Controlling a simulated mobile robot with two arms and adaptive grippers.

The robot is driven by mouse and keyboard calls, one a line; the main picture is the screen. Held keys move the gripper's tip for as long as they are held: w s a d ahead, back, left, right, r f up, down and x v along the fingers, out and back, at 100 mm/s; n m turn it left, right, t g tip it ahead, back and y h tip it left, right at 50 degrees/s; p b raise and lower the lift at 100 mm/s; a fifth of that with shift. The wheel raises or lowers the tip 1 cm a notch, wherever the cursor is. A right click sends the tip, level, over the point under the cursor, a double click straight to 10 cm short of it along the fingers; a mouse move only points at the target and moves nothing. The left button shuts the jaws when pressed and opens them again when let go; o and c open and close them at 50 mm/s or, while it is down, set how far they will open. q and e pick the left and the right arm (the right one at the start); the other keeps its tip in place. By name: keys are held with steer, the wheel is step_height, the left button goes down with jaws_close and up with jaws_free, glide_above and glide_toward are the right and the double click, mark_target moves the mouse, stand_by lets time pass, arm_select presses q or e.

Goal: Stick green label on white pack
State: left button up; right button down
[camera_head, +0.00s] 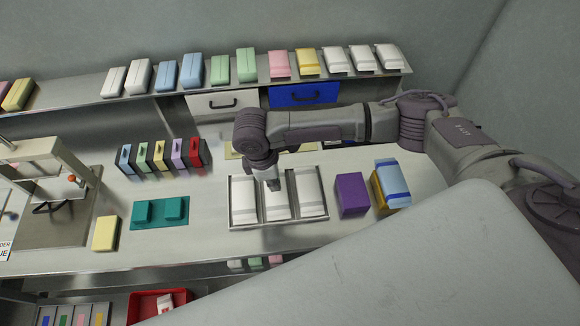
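Three white packs lie side by side in a shallow metal tray (279,224): a left pack (243,206), a middle pack (277,208) and a right pack (309,193). My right gripper (273,187) points down over the middle pack and hides part of it. It is too small to tell whether its fingers are open or shut, or whether it touches the pack. A small green square (66,320), possibly a label, shows among coloured squares at the lower left. No green label is visible on the white packs. My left gripper is not in view.
A purple box (351,195) and a blue-and-yellow pack (391,183) stand right of the tray. A teal fixture (160,212), a yellow pack (106,233) and a rack of coloured blocks (161,158) are to the left. Packs line the back shelf.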

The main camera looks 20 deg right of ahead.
mark_target(278, 198)
steer(key=shift+w+d+f+b, duration=0.15)
steer(key=shift+d+f+b, duration=0.1)
steer(key=shift+f+b, duration=0.8)
steer(key=shift+f, duration=0.05)
step_height(278, 198, down, 3)
steer(key=b, duration=0.4)
steer(key=shift+a+f, duration=0.1)
steer(key=shift+p, duration=0.35)
steer(key=shift+f, duration=0.2)
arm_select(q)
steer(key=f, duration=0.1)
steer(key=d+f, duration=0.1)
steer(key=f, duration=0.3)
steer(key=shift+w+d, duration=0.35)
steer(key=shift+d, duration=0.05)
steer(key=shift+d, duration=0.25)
arm_select(e)
steer(key=shift+f, duration=0.3)
arm_select(q)
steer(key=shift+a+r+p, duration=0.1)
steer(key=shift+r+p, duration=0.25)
steer(key=shift+p, duration=0.15)
arm_select(e)
steer(key=shift+f, duration=0.1)
